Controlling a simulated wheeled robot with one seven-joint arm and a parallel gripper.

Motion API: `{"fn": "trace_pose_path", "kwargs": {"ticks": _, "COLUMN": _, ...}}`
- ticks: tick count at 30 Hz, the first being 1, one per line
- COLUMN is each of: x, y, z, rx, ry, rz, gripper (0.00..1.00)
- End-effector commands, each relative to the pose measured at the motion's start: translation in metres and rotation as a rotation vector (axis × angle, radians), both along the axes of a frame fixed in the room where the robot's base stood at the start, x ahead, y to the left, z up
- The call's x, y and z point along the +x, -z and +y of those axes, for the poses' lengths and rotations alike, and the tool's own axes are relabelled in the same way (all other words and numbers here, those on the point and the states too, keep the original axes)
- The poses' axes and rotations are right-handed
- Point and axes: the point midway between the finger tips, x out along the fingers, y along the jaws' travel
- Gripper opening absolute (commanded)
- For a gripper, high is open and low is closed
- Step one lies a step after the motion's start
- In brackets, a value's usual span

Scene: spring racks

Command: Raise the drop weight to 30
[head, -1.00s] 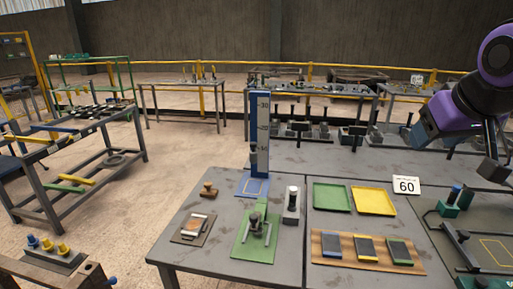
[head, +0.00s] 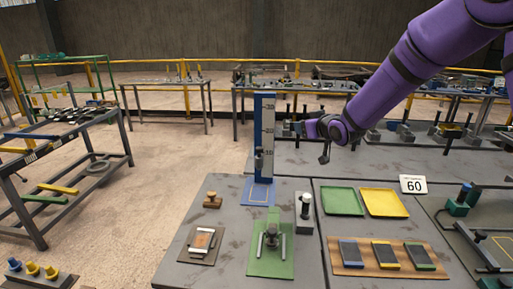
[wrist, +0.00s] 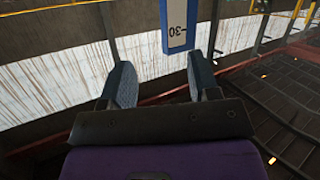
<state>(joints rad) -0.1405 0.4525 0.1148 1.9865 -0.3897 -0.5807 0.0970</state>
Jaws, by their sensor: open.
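A tall blue column (head: 264,110) with a pale numbered scale stands on a blue base plate at the back of the near table. The drop weight (head: 259,160), a dark grey piece, sits low on the column, below the lowest readable mark. My gripper (head: 297,128) is just right of the column in the head view, higher than the weight, and empty. In the wrist view the two fingers (wrist: 162,82) are spread apart. The column's top end (wrist: 177,25), marked 30, shows beyond and between them. The weight is not visible in the wrist view.
A green plate with a dark fixture (head: 272,245) and a grey post (head: 304,205) stand in front of the column. Green (head: 342,201) and yellow (head: 384,201) trays and a sign reading 60 (head: 413,185) lie to the right. A wooden stamp (head: 212,200) is at left.

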Motion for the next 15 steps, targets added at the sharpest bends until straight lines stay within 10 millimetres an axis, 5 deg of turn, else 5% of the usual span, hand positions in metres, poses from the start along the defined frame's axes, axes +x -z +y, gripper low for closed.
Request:
{"fn": "trace_pose_path", "kwargs": {"ticks": 9, "x": 0.034, "y": 0.096, "z": 0.071, "rx": 0.167, "ry": -0.176, "rz": -0.123, "gripper": 0.56}}
{"fn": "trace_pose_path", "kwargs": {"ticks": 15, "x": 0.036, "y": 0.13, "z": 0.093, "rx": 0.245, "ry": -0.235, "rz": -0.167, "gripper": 0.56}}
